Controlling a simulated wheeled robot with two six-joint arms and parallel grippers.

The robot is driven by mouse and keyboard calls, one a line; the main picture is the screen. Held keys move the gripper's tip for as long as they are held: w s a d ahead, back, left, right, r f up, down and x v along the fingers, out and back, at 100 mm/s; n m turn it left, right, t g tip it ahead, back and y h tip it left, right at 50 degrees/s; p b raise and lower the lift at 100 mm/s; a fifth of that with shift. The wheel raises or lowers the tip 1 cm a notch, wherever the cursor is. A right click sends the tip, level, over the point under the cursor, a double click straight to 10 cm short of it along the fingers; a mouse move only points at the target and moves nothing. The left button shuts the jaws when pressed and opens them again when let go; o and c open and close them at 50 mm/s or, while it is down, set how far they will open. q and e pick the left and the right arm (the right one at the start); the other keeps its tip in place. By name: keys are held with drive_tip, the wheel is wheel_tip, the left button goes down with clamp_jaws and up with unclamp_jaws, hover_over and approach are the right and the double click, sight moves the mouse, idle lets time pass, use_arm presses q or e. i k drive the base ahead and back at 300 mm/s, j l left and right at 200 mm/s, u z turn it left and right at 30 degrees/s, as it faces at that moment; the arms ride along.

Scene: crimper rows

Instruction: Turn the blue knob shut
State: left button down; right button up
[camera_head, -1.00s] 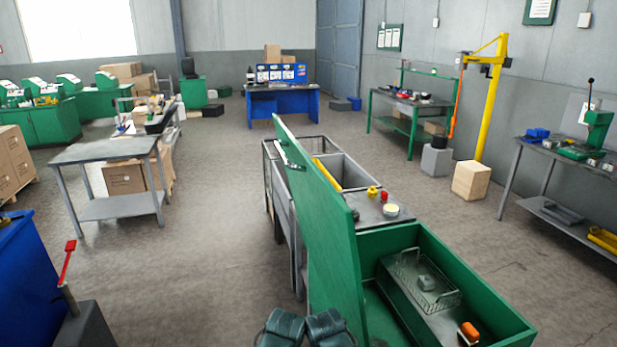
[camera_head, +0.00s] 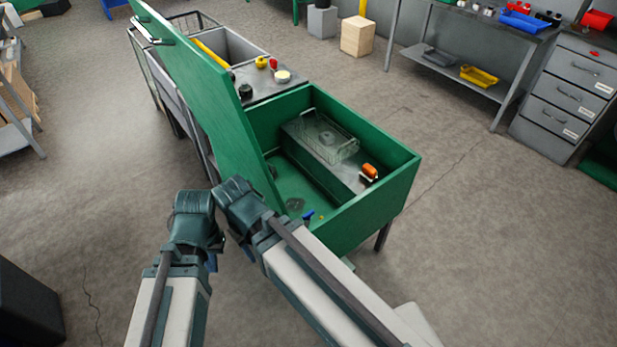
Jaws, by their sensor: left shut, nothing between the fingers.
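A small blue piece (camera_head: 308,215), which looks like the blue knob, shows low inside the open green chest (camera_head: 390,190), near its front wall. It is too small to tell how it is turned. My left gripper (camera_head: 216,240) is at the end of the left arm, in front of the chest and left of the blue piece, apart from it. It is shut and empty, and partly hidden by arm links. My right arm comes in from the lower right and ends near the chest's front left corner. Its fingers are hidden.
The chest's green lid (camera_head: 205,105) stands raised on the left. Inside are a wire basket (camera_head: 330,140) and an orange item (camera_head: 370,170) on a ledge. A grey sink bench (camera_head: 232,50) adjoins behind. Floor (camera_head: 480,240) right of the chest is clear.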

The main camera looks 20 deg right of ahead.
sight(307, 216)
drive_tip(key=l+z, duration=0.15)
drive_tip(key=z, duration=0.25)
drive_tip(key=l+z, duration=0.1)
drive_tip(key=z, duration=0.3)
drive_tip(key=i+z, duration=0.15)
drive_tip(key=z, duration=0.3)
drive_tip(key=i+l+z, duration=0.2)
drive_tip(key=i, duration=0.2)
drive_tip(key=i+u, duration=0.15)
drive_tip(key=u, duration=0.35)
drive_tip(key=i+l+u, duration=0.1)
drive_tip(key=u, duration=0.35)
drive_tip(key=i+l+u, duration=0.15)
drive_tip(key=u, duration=0.35)
drive_tip(key=k+z, duration=0.3)
drive_tip(key=z, duration=0.35)
drive_tip(key=k, duration=0.05)
